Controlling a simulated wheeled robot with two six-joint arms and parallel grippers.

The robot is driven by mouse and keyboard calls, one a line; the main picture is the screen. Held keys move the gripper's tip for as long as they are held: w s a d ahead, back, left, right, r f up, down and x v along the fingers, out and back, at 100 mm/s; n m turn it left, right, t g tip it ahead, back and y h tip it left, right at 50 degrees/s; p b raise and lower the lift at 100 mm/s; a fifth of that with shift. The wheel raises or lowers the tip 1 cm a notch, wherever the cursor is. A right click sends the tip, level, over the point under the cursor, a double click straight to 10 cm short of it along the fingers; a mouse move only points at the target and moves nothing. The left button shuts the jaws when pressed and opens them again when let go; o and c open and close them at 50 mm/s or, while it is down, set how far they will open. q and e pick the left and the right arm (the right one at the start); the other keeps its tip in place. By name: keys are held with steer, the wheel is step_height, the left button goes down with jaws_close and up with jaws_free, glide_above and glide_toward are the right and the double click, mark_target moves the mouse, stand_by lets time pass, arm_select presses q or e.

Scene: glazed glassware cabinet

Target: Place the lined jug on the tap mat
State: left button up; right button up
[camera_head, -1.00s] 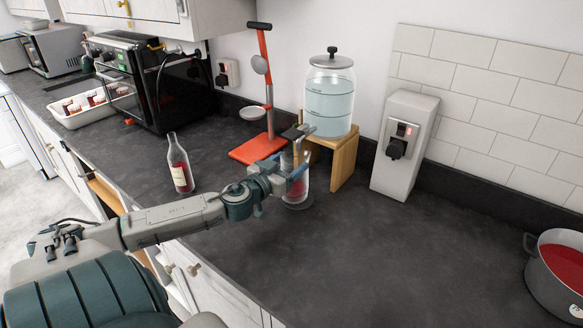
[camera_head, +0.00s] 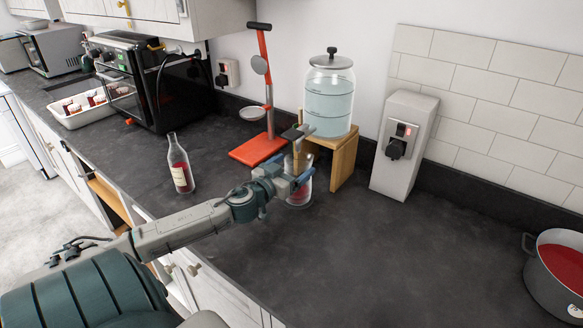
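A clear glass jug (camera_head: 301,197) with red in its lower part stands upright, or nearly so, below the tap of the glass dispenser (camera_head: 331,100). I take it for the lined jug; its lines are too small to make out. My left gripper (camera_head: 297,180) is at the jug's near side and covers part of it. Its fingers overlap the glass, and I cannot tell whether they are closed on it. The tap mat is not clearly seen; the jug and gripper hide the area under the tap. My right gripper is not in view.
The dispenser sits on a wooden stand (camera_head: 344,160). A red stand (camera_head: 257,150) and a bottle with red liquid (camera_head: 179,165) are to the left. A white box (camera_head: 403,150) is right of the stand. A pot (camera_head: 552,290) stands far right. The middle right counter is clear.

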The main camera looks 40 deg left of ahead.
arm_select(q)
steer(key=shift+r, duration=0.15)
steer(key=shift+s+f, duration=0.2)
steer(key=shift+s, duration=0.35)
steer(key=shift+s+d+b, duration=0.2)
steer(key=shift+s+b, duration=0.2)
steer(key=shift+s, duration=0.6)
steer(key=s+p, duration=0.4)
steer(key=s, duration=0.4)
steer(key=shift+s+d+r+p, duration=0.15)
steer(key=shift+s+d+p, duration=0.25)
